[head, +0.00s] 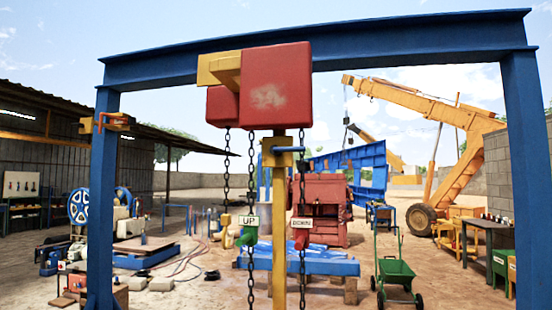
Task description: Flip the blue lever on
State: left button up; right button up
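A small blue lever (288,148) sticks out sideways, roughly level, from a yellow box (270,154) on an upright yellow post (279,225) near the middle of the head view. Its tip points right and ends close to the right-hand chain. I cannot tell from its pose whether it counts as on or off. Neither of my grippers is in view.
A red hoist (275,85) hangs from a blue gantry beam (400,45). Chains hang beside the post, with an UP tag (249,221) and a DOWN tag (302,222). A green cart (395,272) stands right. A blue gantry leg (102,200) stands left.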

aim_at(275, 151)
jog(key=z, duration=1.95)
jog(key=k, duration=1.35)
jog(key=u, duration=2.15)
jog(key=i, duration=0.5)
